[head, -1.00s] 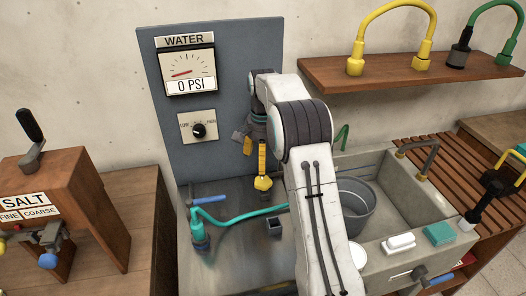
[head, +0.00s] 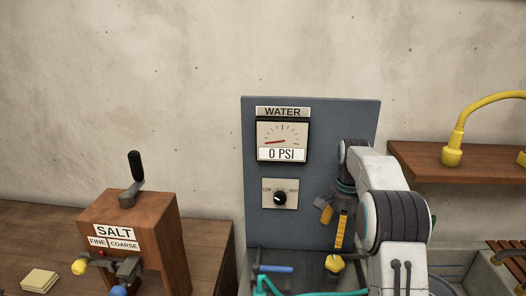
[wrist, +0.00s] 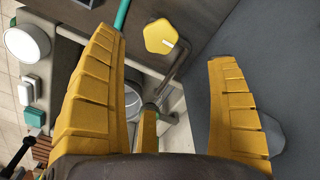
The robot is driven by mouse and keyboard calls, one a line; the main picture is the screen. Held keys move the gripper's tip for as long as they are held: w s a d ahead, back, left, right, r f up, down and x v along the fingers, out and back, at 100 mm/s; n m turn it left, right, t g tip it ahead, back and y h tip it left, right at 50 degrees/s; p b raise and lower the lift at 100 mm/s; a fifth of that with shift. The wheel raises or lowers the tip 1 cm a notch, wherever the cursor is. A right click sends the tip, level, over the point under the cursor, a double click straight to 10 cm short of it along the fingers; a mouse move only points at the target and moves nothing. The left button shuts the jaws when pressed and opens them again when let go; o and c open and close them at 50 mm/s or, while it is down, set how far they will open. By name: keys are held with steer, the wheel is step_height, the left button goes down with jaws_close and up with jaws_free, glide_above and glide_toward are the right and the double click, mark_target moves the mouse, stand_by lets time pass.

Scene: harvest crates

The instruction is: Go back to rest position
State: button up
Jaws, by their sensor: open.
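My gripper (head: 334,236) has yellow ribbed fingers and hangs in front of the grey water panel (head: 261,222), right of its dial. In the wrist view my gripper (wrist: 180,90) is open, with its fingers spread wide and nothing between them. A yellow knob-like piece (wrist: 160,36) lies beyond the fingers in the wrist view. It also shows just below my gripper in the head view (head: 334,263). Whether my gripper touches the panel cannot be told.
The water gauge (head: 282,141) reads 0 PSI above a low-high dial (head: 279,197). A wooden salt box (head: 150,235) stands on the left counter. A blue-handled valve (head: 275,268) and teal hose (head: 300,293) lie below the panel. A shelf (head: 470,164) holds a yellow hose at right.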

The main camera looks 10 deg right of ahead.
steer(key=s+a+r+n+t, duration=0.1)
steer(key=s+a+r+n, duration=0.25)
steer(key=s, duration=0.45)
steer(key=s+a+r+n+t, duration=0.1)
steer(key=s+a+r+n, duration=0.3)
steer(key=s, duration=0.4)
steer(key=s+a+f+n+t, duration=0.1)
steer(key=s+a+n, duration=0.1)
steer(key=s, duration=0.6)
steer(key=s+a+f+n, duration=0.1)
steer(key=s+f+n, duration=0.1)
steer(key=s, duration=0.6)
steer(key=shift+a+f+t, duration=0.15)
steer(key=shift+a+t, duration=0.2)
steer(key=shift+t, duration=0.05)
